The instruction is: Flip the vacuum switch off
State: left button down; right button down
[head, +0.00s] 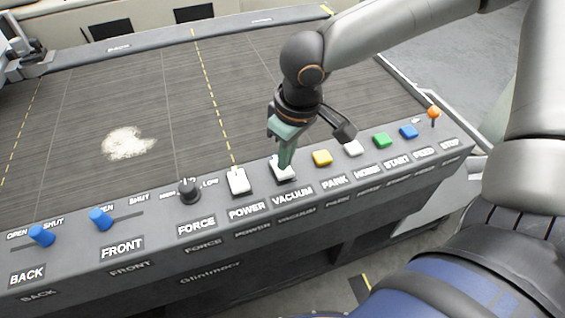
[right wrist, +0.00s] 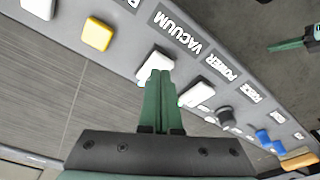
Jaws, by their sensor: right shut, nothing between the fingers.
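The white vacuum switch (head: 283,175) sits on the grey control panel above the VACUUM label (head: 292,196). My right gripper (head: 286,166) is shut and empty, its green fingers pointing down at the switch. In the right wrist view the fingertips (right wrist: 160,73) overlap the lower edge of the vacuum switch (right wrist: 153,65). They look to be at or touching it; the exact contact and the switch's tilt are partly hidden. A green finger, apparently of my left gripper (right wrist: 290,45), shows at the upper right of the right wrist view; its opening is unclear.
The white power switch (head: 238,181) stands just left of the vacuum switch. A yellow button (head: 322,158) is just right, with several more buttons and an orange-topped lever (head: 434,113) beyond. A black force knob (head: 189,190) and blue levers (head: 101,218) are farther left.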

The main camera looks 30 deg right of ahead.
aim_at(286, 172)
jog(key=shift+f+b, duration=0.75)
jog(key=shift+f, duration=0.2)
dwell(0.7)
jog(key=shift+r, duration=0.15)
notch_tip(286, 172, up, 7)
jog(key=p, duration=0.7)
dwell(0.3)
